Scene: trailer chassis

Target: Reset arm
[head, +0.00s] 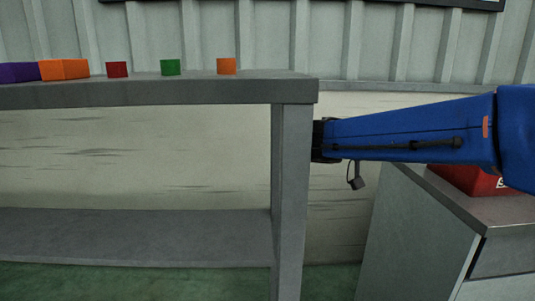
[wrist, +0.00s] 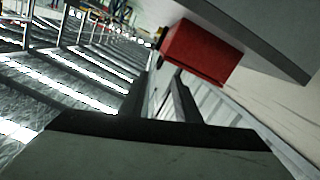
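My blue arm reaches in from the right in the head view. Its dark end, where my gripper (head: 318,141) sits, is right by the table's right leg, and the fingers are mostly hidden there. In the wrist view two dark fingers of my gripper (wrist: 161,76) stand apart with a gap between them. I see nothing held in the gap.
A grey table (head: 200,92) bears purple (head: 18,72), orange (head: 64,69), red (head: 117,69), green (head: 170,67) and orange (head: 226,66) blocks.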

